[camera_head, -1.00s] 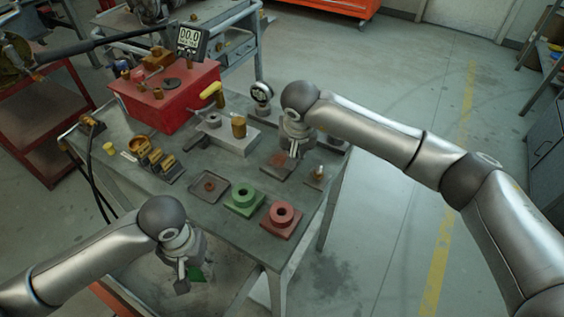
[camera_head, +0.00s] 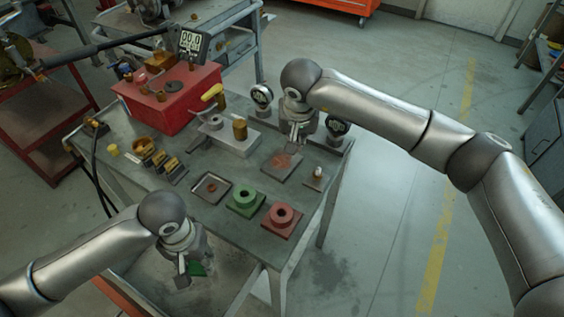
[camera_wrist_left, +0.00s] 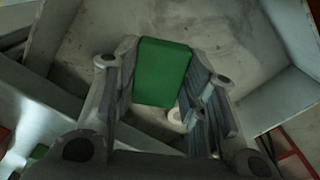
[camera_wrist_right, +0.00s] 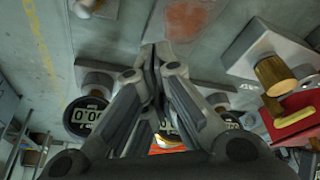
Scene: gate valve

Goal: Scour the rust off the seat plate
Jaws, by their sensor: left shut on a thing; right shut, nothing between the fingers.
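The seat plate (camera_head: 281,166) lies flat at the right part of the bench, with a reddish rust patch on its face. It also shows at the top of the right wrist view (camera_wrist_right: 188,20). My right gripper (camera_head: 295,136) is shut and empty, just beyond the plate's far edge; its closed fingertips (camera_wrist_right: 155,55) point toward the plate. My left gripper (camera_head: 190,271) is shut on a green pad (camera_wrist_left: 162,72), held over a pale open bin (camera_wrist_left: 225,25) below the bench's front edge. The pad is clear of the plate.
Green (camera_head: 245,201) and red (camera_head: 281,216) ring blocks and a small dark tray (camera_head: 211,187) sit near the front edge. Dial gauges (camera_head: 261,97) stand behind my right gripper. A grey block (camera_head: 230,139) and red box (camera_head: 168,101) stand farther left.

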